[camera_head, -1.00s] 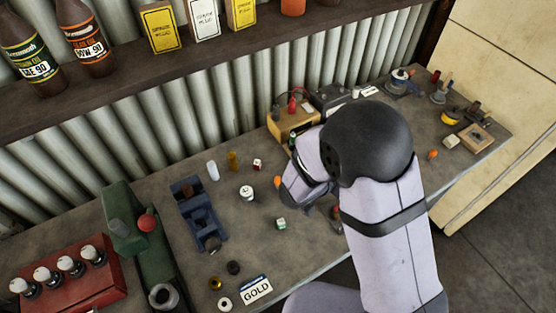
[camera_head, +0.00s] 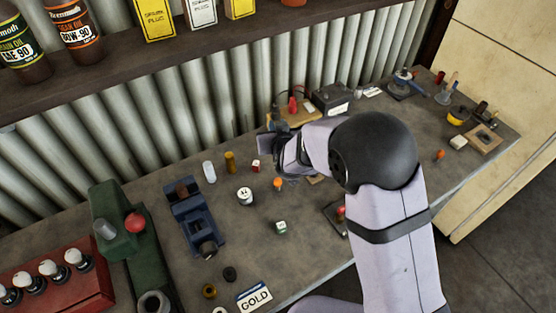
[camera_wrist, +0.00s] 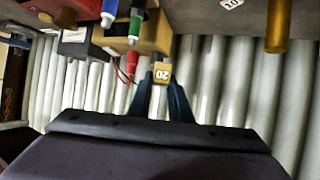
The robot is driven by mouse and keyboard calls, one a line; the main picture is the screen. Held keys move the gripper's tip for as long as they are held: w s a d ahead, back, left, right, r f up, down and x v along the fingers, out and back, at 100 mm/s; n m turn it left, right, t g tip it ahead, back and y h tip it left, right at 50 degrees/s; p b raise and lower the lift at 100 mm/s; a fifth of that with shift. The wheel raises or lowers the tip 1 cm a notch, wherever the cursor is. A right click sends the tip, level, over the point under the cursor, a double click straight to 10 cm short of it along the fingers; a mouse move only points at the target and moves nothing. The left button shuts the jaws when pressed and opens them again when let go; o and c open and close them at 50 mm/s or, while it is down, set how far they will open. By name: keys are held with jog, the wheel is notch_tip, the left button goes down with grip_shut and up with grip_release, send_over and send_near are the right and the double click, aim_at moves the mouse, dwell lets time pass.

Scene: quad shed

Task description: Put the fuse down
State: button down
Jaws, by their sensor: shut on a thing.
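My gripper (camera_wrist: 162,88) is shut on the fuse (camera_wrist: 161,74), a small yellowish block marked "20", held between its dark fingertips in the wrist view. The fuse appears upside down there, in front of the corrugated wall. In the head view my gripper (camera_head: 270,145) is over the back part of the workbench, pointing left, close to the wall. I cannot make out the fuse in the head view. I cannot tell its exact height above the bench (camera_head: 320,240).
A wooden block with pens (camera_head: 298,113) and a black battery (camera_head: 329,98) stand behind my gripper. A brass cylinder (camera_head: 230,161), clear cylinder (camera_head: 209,172), white pot (camera_head: 245,196) and blue vice-like fixture (camera_head: 190,213) stand left. A GOLD card (camera_head: 254,297) lies in front. Bare bench shows around the green-and-white cube (camera_head: 281,228).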

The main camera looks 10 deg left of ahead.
jog(key=shift+f+p, duration=1.6)
jog(key=shift+f, duration=3.7)
jog(key=shift+f+b, duration=0.7)
jog(key=shift+b, duration=0.05)
jog(key=c, duration=1.9)
grip_release()
jog(key=shift+r, duration=0.2)
